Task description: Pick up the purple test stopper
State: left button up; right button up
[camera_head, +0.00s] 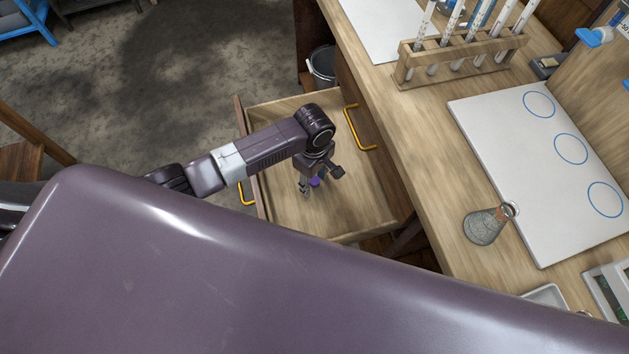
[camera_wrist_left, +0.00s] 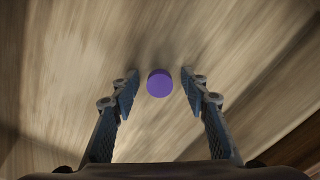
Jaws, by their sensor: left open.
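The purple test stopper (camera_wrist_left: 159,83) is on the wooden bottom of an open drawer (camera_head: 345,213). In the left wrist view it shows as a round purple top between the two fingertips, with a gap on each side. In the head view only a small purple patch of the stopper (camera_head: 315,182) shows beside my fingers. My left gripper (camera_wrist_left: 158,90) is open and points down into the drawer. It also shows in the head view (camera_head: 312,186), over the drawer's middle. My right gripper is in neither view.
The workbench to the right bears a test tube rack (camera_head: 462,60), a conical flask (camera_head: 487,225) and a white board (camera_head: 545,190) with blue circles. A dark bucket (camera_head: 322,64) stands behind the drawer.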

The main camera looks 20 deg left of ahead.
pick_arm(q)
jog(key=c, duration=0.9)
jog(key=shift+r, duration=0.15)
